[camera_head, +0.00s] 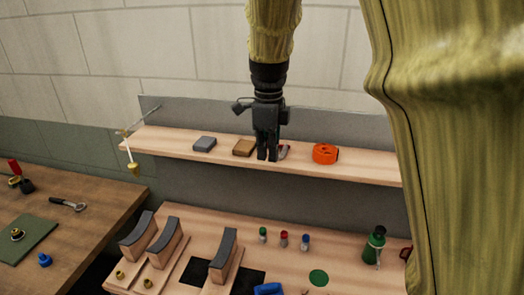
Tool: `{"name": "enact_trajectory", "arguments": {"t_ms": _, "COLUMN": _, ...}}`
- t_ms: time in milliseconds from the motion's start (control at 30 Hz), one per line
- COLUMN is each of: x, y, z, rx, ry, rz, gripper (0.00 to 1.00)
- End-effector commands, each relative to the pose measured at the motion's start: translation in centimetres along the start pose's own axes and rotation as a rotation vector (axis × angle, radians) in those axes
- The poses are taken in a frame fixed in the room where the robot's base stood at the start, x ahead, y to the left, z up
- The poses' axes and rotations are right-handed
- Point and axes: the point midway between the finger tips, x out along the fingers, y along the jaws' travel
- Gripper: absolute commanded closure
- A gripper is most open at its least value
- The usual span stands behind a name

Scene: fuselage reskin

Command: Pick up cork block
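The cork block (244,148) is a small brown block on the wooden shelf, near the middle of the view. My gripper (267,158) hangs down from above, just right of the cork block, with its dark fingers reaching to about shelf height. The fingers look close together, and I cannot tell whether they are open or shut. The cork block shows outside the fingers, with its right edge close to them in the picture. I cannot tell whether they touch it.
A grey block (204,144) sits left on the shelf (375,170). A small grey and red item (284,151) and an orange tape measure (325,153) sit right. Below, a workbench (335,248) holds curved blocks and small bottles. A grey panel (345,128) stands behind the shelf.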

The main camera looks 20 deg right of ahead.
Motion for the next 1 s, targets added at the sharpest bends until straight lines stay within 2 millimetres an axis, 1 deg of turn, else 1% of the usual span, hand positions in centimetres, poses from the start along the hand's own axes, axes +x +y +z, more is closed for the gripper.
{"name": "enact_trajectory", "arguments": {"t_ms": 133, "x": -0.07, "y": 0.49, "z": -0.49, "rx": 0.0, "ry": -0.001, "rz": -0.001, "gripper": 1.0}}
{"name": "enact_trajectory", "arguments": {"t_ms": 467, "x": -0.12, "y": 0.6, "z": -0.57, "rx": -0.001, "ry": 0.0, "rz": 0.0, "gripper": 1.0}}
{"name": "enact_trajectory", "arguments": {"t_ms": 567, "x": -0.12, "y": 0.6, "z": -0.57, "rx": -0.001, "ry": 0.0, "rz": 0.0, "gripper": 0.83}}
{"name": "enact_trajectory", "arguments": {"t_ms": 700, "x": -0.12, "y": 0.6, "z": -0.56, "rx": -0.001, "ry": 0.0, "rz": 0.0, "gripper": 0.58}}
{"name": "enact_trajectory", "arguments": {"t_ms": 867, "x": -0.11, "y": 0.6, "z": -0.57, "rx": -0.001, "ry": 0.0, "rz": 0.0, "gripper": 0.29}}
{"name": "enact_trajectory", "arguments": {"t_ms": 900, "x": -0.11, "y": 0.59, "z": -0.57, "rx": -0.001, "ry": 0.0, "rz": 0.0, "gripper": 0.22}}
{"name": "enact_trajectory", "arguments": {"t_ms": 933, "x": -0.11, "y": 0.59, "z": -0.57, "rx": -0.001, "ry": 0.0, "rz": 0.0, "gripper": 0.2}}
{"name": "enact_trajectory", "arguments": {"t_ms": 1000, "x": -0.11, "y": 0.59, "z": -0.57, "rx": -0.001, "ry": 0.0, "rz": 0.0, "gripper": 0.2}}
